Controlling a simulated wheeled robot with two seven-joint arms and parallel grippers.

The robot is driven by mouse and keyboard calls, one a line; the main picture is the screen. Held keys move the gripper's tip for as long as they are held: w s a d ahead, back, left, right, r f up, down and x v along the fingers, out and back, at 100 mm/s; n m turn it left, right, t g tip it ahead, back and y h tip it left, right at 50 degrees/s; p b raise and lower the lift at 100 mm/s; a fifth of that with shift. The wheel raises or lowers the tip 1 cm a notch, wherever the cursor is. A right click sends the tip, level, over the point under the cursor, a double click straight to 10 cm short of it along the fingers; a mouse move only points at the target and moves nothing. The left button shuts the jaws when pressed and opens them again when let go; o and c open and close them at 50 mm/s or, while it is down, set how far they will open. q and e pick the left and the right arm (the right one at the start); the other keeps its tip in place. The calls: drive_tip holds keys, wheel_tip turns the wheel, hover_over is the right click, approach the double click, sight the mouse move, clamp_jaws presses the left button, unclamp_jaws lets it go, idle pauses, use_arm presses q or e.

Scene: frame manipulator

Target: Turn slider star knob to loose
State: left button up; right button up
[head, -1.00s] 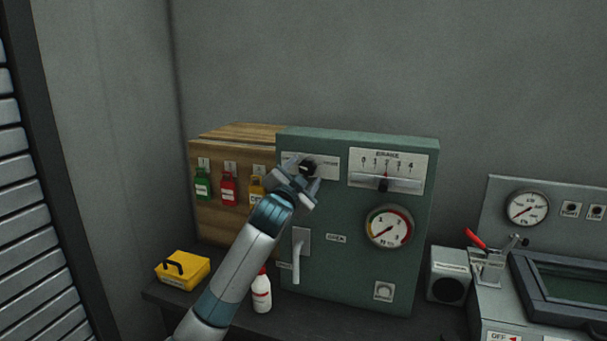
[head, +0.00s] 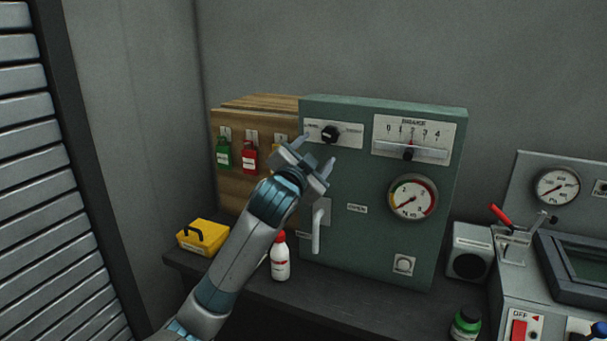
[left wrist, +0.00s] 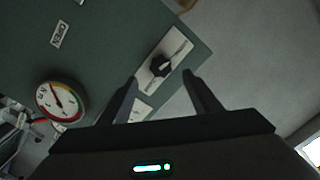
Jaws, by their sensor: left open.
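A black lobed knob (head: 330,133) sits on a small white label plate at the upper left of the green cabinet (head: 350,240). Its end labels are too small to read. It also shows in the left wrist view (left wrist: 160,66), between my fingertips and beyond them. My left gripper (head: 314,153) is open and empty, just below and left of the knob in the head view, apart from it. It also shows in the left wrist view (left wrist: 160,80). My right gripper is not in view.
Right of the knob is a BRAKE scale (head: 430,130) with a black-knobbed slider. Below are a gauge (head: 412,198) and a grey lever handle (head: 316,228). A white bottle (head: 280,258) and a yellow box (head: 203,238) stand on the bench by my left arm.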

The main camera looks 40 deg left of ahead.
use_arm(q)
drive_tip(key=b+v, duration=0.2)
drive_tip(key=v, duration=0.6)
drive_tip(key=shift+s, duration=0.25)
drive_tip(key=shift+d+f, duration=0.1)
